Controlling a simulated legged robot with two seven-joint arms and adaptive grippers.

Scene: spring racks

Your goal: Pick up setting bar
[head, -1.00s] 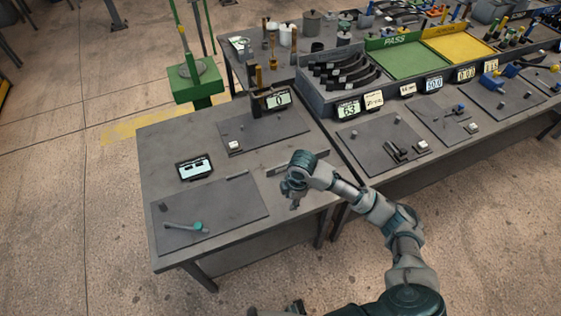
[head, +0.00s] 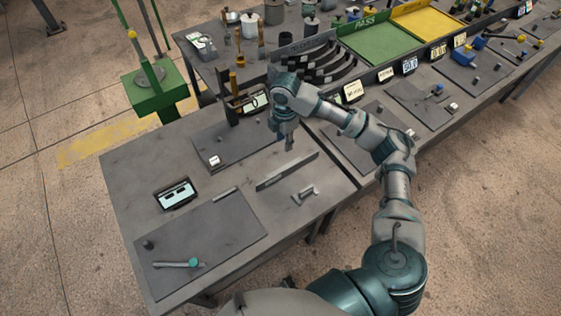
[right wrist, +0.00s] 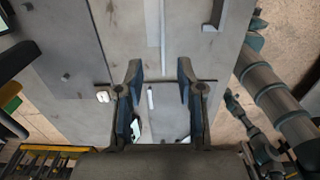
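I take the setting bar to be the long flat grey bar (head: 287,171) lying on the near table, right of its middle. It also shows in the right wrist view (right wrist: 153,22), running up to the top edge. My right gripper (head: 289,147) hangs fingers down just behind the bar in the head view, apart from it. In the right wrist view its two fingers (right wrist: 160,82) are wide apart with nothing held; a narrow pale strip (right wrist: 150,98) shows beyond them. My left gripper is not in view.
A small metal fitting (head: 305,194) lies right of the bar. A shorter bar (head: 225,193) lies by the front dark mat (head: 205,235). A display (head: 176,193) stands on the left. Curved racks (head: 335,62) and posts stand behind the gripper.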

